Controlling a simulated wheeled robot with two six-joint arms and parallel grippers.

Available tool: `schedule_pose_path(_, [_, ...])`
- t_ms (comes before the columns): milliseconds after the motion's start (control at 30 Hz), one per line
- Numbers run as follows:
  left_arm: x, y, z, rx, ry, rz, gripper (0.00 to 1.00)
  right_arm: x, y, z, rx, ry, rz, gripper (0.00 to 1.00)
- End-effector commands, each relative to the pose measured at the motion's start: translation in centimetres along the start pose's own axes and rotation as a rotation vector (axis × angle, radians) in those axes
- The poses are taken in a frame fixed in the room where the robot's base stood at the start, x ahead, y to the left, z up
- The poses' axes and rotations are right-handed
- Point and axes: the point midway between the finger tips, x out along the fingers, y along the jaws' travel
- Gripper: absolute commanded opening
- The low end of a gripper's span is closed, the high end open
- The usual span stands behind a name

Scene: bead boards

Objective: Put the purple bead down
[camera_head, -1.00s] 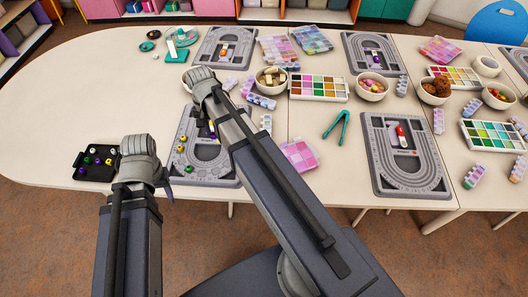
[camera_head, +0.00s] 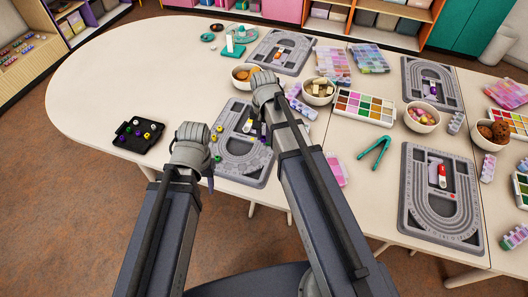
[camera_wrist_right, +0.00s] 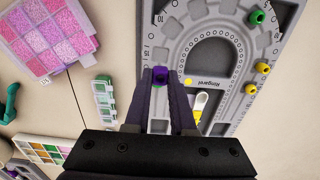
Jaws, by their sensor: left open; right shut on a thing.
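The purple bead (camera_wrist_right: 160,82) is between the fingertips of my right gripper (camera_wrist_right: 160,74) in the right wrist view. The gripper is shut on it, over the grey bead board (camera_wrist_right: 222,28) near its outer edge. I cannot tell whether the bead touches the board. In the head view this board (camera_head: 236,174) lies partly behind my right gripper (camera_head: 262,130), and the bead is hidden. My left gripper (camera_head: 210,176) is left of the board; its jaws are mostly hidden by its wrist.
Yellow beads (camera_wrist_right: 262,68) and a green bead (camera_wrist_right: 257,17) sit on the board. A black tray (camera_head: 124,142) with several beads lies at left. A bowl (camera_head: 240,83) and another board (camera_head: 263,53) are behind. The table's left end is largely clear.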

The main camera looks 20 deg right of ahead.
Motion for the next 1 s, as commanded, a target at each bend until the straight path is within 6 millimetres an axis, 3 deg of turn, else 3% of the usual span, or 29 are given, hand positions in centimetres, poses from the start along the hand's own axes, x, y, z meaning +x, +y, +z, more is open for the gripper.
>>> schedule_pose_path(33, [1.7,0.2,-0.1,0.0,0.0,0.0,0.5,1.7,0.0,0.0,0.0,0.0,0.0,0.0])
schedule_pose_path(167, [3.3,0.3,-0.2,0.0,0.0,0.0,0.5,3.3,0.0,0.0,0.0,0.0,0.0,0.0])
schedule_pose_path(467, [3.8,0.4,-0.2,0.0,0.0,0.0,0.5,3.8,0.0,0.0,0.0,0.0,0.0,0.0])
schedule_pose_path(800, [7.3,0.7,-0.4,0.001,0.0,0.0,0.5,7.3,0.0,0.0,0.0,0.0,0.0,0.0])
schedule_pose_path(1000, [7.0,0.7,-0.4,0.001,0.0,0.0,0.5,7.1,0.0,0.0,0.0,0.0,0.0,0.0])
